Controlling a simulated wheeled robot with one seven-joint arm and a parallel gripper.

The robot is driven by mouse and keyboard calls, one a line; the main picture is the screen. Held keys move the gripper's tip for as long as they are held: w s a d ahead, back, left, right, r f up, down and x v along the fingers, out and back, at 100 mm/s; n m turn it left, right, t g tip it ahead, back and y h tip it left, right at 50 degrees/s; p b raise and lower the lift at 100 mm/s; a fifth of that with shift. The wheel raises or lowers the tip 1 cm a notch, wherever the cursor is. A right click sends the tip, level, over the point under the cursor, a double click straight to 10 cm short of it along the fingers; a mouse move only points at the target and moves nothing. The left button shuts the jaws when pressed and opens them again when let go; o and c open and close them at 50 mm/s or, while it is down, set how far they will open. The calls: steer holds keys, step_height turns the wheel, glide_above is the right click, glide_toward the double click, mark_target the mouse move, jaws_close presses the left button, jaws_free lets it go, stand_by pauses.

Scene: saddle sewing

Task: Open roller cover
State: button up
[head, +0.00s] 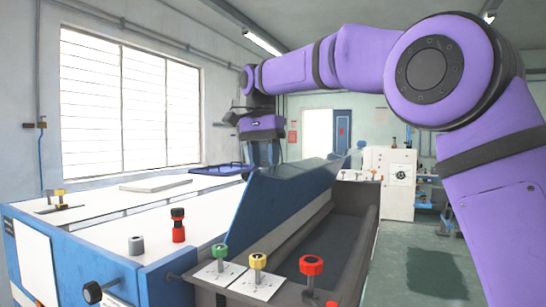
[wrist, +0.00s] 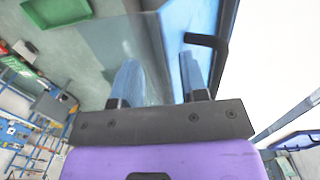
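The roller cover (head: 285,195) is a long blue panel in the middle of the head view. It stands tilted up along the left side of a dark grey trough (head: 325,245), whose inside shows. My gripper (head: 263,154) points down near the cover's far end, with its two fingers apart. In the wrist view my gripper (wrist: 158,72) also has a gap between its fingers and holds nothing that I can see. A black handle (wrist: 207,40) on a blue part lies just beyond the right finger. I cannot tell whether a finger touches the cover.
A white table top (head: 150,215) with blue sides lies left of the cover. Green, yellow and red knobs (head: 311,265) stand at the trough's near end. A white machine (head: 392,180) stands farther back. Open floor (head: 435,265) lies to the right.

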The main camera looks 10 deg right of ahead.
steer(key=shift+s+d+r, duration=0.1)
steer(key=shift+s+d, duration=0.1)
steer(key=shift+s, duration=0.8)
steer(key=shift+s+d+r, duration=0.1)
steer(key=shift+s+d, duration=0.05)
steer(key=shift+s, duration=0.85)
steer(key=shift+s+d+r, duration=0.1)
steer(key=shift+s+d, duration=0.1)
steer(key=shift+s, duration=0.8)
steer(key=shift+d, duration=0.1)
steer(key=s+d+f+n+t+y, duration=0.1)
steer(key=s+d+f+n+t, duration=0.2)
steer(key=s+d, duration=0.65)
steer(key=s+d+f+n+t, duration=0.1)
steer(key=s+d+f+n, duration=0.1)
steer(key=s+d+f, duration=0.7)
steer(key=s+d+f+n+t, duration=0.1)
steer(key=s+f, duration=0.3)
steer(key=s, duration=0.5)
steer(key=shift+s+d+f+n+t, duration=0.2)
steer(key=shift+s+d+n+t, duration=0.15)
steer(key=shift+n, duration=0.25)
